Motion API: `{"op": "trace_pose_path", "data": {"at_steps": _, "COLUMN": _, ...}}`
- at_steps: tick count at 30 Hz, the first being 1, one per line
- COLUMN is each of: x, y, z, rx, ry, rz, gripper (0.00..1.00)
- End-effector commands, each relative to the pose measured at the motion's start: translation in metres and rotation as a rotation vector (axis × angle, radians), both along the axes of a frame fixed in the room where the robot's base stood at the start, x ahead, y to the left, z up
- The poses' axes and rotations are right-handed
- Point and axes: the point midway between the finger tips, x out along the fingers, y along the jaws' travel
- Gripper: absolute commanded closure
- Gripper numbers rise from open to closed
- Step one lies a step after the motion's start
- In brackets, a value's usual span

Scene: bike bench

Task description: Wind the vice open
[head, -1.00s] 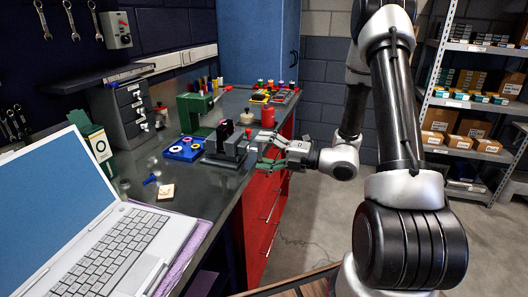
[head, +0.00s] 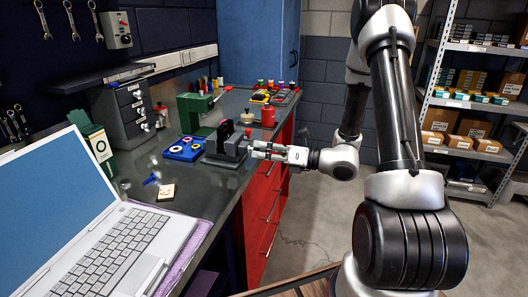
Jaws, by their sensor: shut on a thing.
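The dark grey vice (head: 224,148) stands on the bench near its front edge, left of my gripper. My gripper (head: 256,149) reaches in from the right, level with the vice's near end. Its fingers point left and are shut on the vice handle, which is mostly hidden by them at this size. I cannot tell how wide the gap between the vice jaws is.
A blue tray of small parts (head: 184,149) lies left of the vice, and a red can (head: 268,117) stands behind it. The open laptop (head: 100,235) fills the near bench.

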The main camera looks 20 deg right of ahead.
Motion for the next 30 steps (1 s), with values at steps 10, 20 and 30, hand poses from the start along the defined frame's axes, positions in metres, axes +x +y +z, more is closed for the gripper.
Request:
{"op": "trace_pose_path", "data": {"at_steps": 10, "x": 0.0003, "y": 0.0005, "z": -0.0002, "rx": -0.192, "ry": -0.263, "rz": 0.0, "gripper": 0.49}}
{"op": "trace_pose_path", "data": {"at_steps": 20, "x": 0.0004, "y": 0.0005, "z": -0.0001, "rx": -0.375, "ry": -0.517, "rz": 0.0, "gripper": 0.49}}
{"op": "trace_pose_path", "data": {"at_steps": 30, "x": 0.0004, "y": 0.0004, "z": -0.0001, "rx": -0.566, "ry": -0.779, "rz": -0.001, "gripper": 0.49}}
